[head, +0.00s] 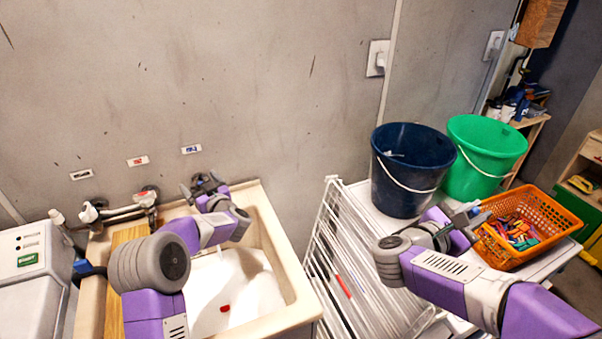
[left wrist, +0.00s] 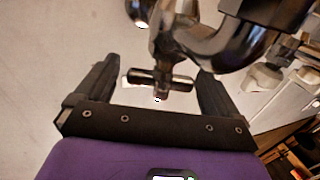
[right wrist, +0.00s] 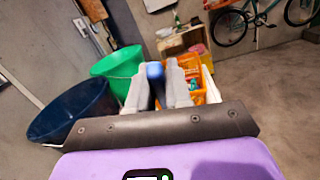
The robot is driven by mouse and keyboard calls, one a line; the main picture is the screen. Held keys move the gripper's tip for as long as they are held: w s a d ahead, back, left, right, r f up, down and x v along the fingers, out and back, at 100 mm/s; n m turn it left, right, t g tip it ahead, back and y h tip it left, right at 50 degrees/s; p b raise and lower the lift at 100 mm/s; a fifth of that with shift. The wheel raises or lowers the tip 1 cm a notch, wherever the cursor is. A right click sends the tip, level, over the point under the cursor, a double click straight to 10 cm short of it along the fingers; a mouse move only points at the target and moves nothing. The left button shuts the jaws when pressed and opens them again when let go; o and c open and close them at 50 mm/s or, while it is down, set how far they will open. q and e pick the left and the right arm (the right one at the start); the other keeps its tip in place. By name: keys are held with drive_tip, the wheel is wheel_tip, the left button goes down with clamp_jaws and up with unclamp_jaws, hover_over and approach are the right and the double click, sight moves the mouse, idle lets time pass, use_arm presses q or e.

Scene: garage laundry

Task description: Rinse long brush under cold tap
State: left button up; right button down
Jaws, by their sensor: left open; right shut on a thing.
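My left gripper (head: 203,184) is open at the back of the sink (head: 268,218), below a wall label with a blue mark (head: 191,149). In the left wrist view its fingers stand either side of a dark metal tap handle (left wrist: 174,80); whether they touch it is unclear. My right gripper (head: 474,214) is over the shelf beside the orange basket. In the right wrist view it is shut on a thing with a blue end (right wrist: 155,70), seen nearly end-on. This may be the long brush; its length is hidden.
A white wire drying rack (head: 336,235) stands right of the sink. Behind it are a dark blue bucket (head: 405,175), a green bucket (head: 487,155) and an orange basket (head: 553,218) of pegs. A label with a red mark (head: 138,161) is above the pipework. The sink basin looks open.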

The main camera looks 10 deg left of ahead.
use_arm(q)
drive_tip(key=shift+c, duration=0.2)
drive_tip(key=c, duration=0.9)
drive_tip(key=m+t+h+b, duration=0.2)
drive_tip(key=h, duration=0.1)
drive_tip(key=shift+a+f+m+t+b, duration=0.1)
drive_tip(key=shift+m+t+b, duration=0.2)
drive_tip(key=shift+t+b, duration=0.1)
use_arm(e)
wheel_tip(320, 180, down, 3)
drive_tip(key=shift+r, duration=0.15)
use_arm(q)
drive_tip(key=shift+m+t+h+b, duration=0.3)
drive_tip(key=shift+m+h+b, duration=0.1)
drive_tip(key=shift+h, duration=0.2)
use_arm(e)
drive_tip(key=shift+f, duration=0.45)
drive_tip(key=shift+r, duration=0.1)
use_arm(q)
drive_tip(key=o, duration=0.9)
drive_tip(key=shift+o, duration=0.2)
use_arm(e)
drive_tip(key=shift+r+p, duration=0.4)
drive_tip(key=shift+p, duration=0.1)
use_arm(q)
drive_tip(key=v, duration=1.2)
